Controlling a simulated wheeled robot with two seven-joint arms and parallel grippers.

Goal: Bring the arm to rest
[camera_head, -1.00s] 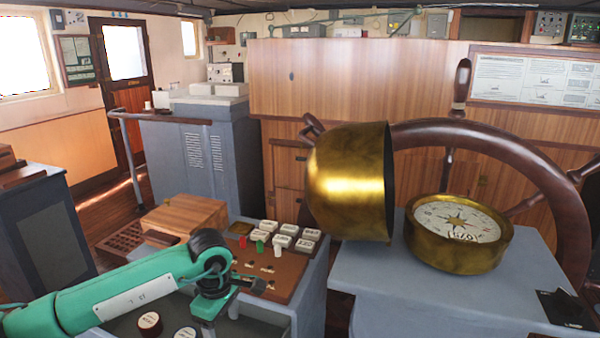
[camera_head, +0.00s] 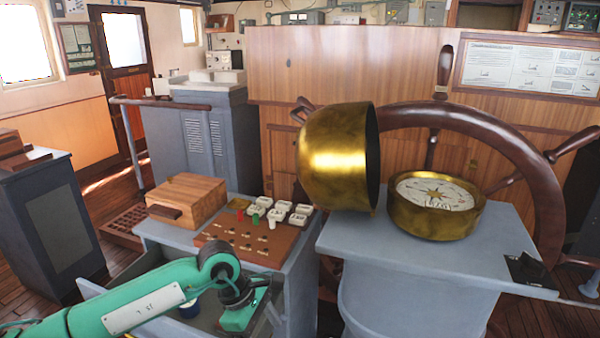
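My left arm comes in from the lower left, green with black joints. My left gripper (camera_head: 250,314) hangs low near the bottom edge, over or in front of the open drawer (camera_head: 205,322) of the grey console. Its fingertips are small and partly cut off, so I cannot tell whether it is open or holds anything. My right arm and gripper are not in view.
The brown board (camera_head: 240,247) with several white blocks lies beside a wooden box (camera_head: 187,198) on the console. To the right, a brass cover (camera_head: 335,158) stands tilted by the compass (camera_head: 436,205). A ship's wheel (camera_head: 530,150) stands behind.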

